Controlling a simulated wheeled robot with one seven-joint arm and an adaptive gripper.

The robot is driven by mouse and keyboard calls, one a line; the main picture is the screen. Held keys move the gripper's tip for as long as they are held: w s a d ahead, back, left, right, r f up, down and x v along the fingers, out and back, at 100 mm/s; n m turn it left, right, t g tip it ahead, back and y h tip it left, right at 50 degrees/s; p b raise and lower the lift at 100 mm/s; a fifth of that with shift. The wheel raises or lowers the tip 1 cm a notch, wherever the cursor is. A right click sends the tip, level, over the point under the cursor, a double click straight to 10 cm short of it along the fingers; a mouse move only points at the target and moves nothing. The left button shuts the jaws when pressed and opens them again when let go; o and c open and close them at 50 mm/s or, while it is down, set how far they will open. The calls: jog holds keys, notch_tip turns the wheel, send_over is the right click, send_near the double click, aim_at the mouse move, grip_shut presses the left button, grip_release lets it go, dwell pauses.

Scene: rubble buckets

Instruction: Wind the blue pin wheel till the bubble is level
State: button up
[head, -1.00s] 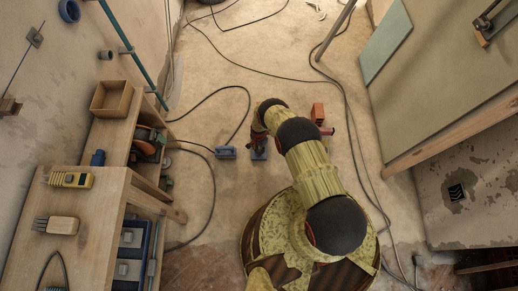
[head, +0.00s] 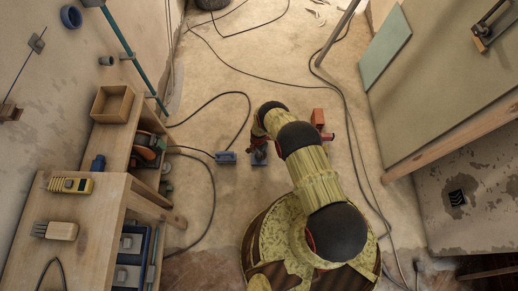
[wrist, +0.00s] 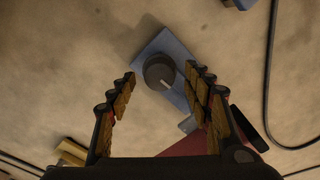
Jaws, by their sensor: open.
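A blue block (wrist: 180,52) with a round dark knob (wrist: 159,71) lies on the floor in the wrist view. The knob carries a pale pointer line. My gripper (wrist: 161,76) is open, its fingers on either side of the knob with gaps visible. I cannot tell how far above the knob the fingertips are. In the head view the blue block (head: 259,162) sits under my gripper and is partly hidden by it. A second blue block (head: 226,158) stands to its left. No bubble can be made out in either view.
An orange-red block (head: 318,116) stands on the floor right of my arm. Black cables (head: 213,195) run over the floor on both sides. A wooden bench (head: 95,220) with tools lines the left, a leaning board (head: 440,80) the right.

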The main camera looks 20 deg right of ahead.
aim_at(259, 155)
notch_tip(259, 155, up, 11)
dwell(0.5)
dwell(0.4)
